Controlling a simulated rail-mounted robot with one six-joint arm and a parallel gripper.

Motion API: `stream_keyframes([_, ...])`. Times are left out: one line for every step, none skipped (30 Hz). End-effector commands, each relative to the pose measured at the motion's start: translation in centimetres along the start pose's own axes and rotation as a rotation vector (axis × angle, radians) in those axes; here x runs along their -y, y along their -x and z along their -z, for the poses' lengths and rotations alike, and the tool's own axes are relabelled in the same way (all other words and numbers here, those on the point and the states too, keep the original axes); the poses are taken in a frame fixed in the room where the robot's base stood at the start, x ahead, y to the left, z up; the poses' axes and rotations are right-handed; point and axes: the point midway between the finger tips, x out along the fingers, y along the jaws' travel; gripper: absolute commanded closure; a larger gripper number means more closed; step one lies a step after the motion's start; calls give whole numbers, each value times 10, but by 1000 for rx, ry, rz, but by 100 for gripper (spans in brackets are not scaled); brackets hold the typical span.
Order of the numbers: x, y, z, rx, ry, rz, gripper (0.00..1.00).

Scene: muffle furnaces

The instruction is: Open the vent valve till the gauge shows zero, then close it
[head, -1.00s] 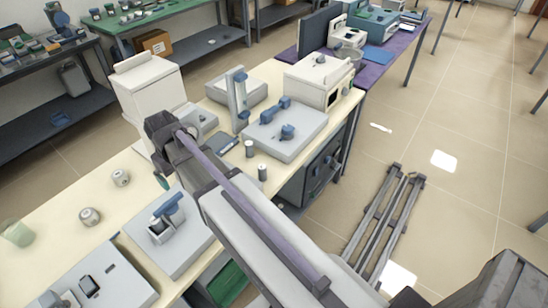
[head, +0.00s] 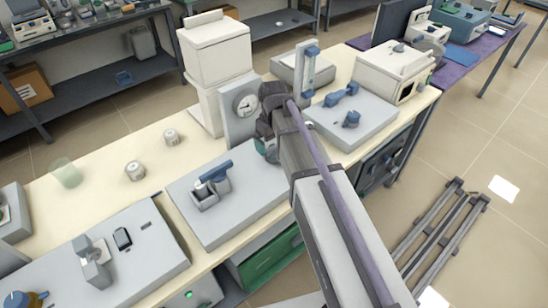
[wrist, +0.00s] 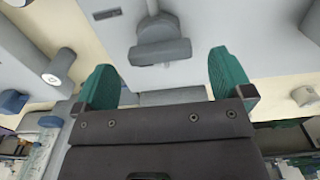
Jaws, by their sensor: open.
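A round gauge (head: 246,104) with a white dial is set in a grey upright panel (head: 234,130) in the head view. Its reading is too small to make out. My gripper (head: 266,150) is beside the panel's right edge, partly hidden by its own wrist. In the wrist view my gripper (wrist: 165,78) has its green fingers spread, with nothing between the pads. A grey knob-like fitting on a stem (wrist: 160,45) stands beyond the fingertips, apart from them. I cannot tell whether it is the vent valve.
A flat grey unit with a blue lever (head: 216,170) lies left of my arm. A grey unit with blue knobs (head: 351,118) lies right. A tall white box (head: 215,50) stands behind the gauge. Small jars (head: 135,170) stand on the cream bench.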

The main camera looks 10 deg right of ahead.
Motion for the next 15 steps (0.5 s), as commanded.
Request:
stream_keyframes([0, -19, 0, 0, 0, 0, 2])
stream_keyframes([0, -22, 0, 0, 0, 0, 2])
stream_keyframes([0, -25, 0, 0, 0, 0, 2])
stream_keyframes([0, -26, 0, 0, 0, 0, 2])
stream_keyframes([0, -27, 0, 0, 0, 0, 2])
stream_keyframes([0, -26, 0, 0, 0, 0, 2])
stream_keyframes([0, -26, 0, 0, 0, 0, 2])
stream_keyframes([0, -25, 0, 0, 0, 0, 2])
stream_keyframes([0, -24, 0, 0, 0, 0, 2])
stream_keyframes([0, -24, 0, 0, 0, 0, 2])
stream_keyframes([0, -24, 0, 0, 0, 0, 2])
stream_keyframes([0, -23, 0, 0, 0, 0, 3])
stream_keyframes([0, -23, 0, 0, 0, 0, 6])
stream_keyframes([0, -23, 0, 0, 0, 0, 9])
stream_keyframes([0, -23, 0, 0, 0, 0, 13])
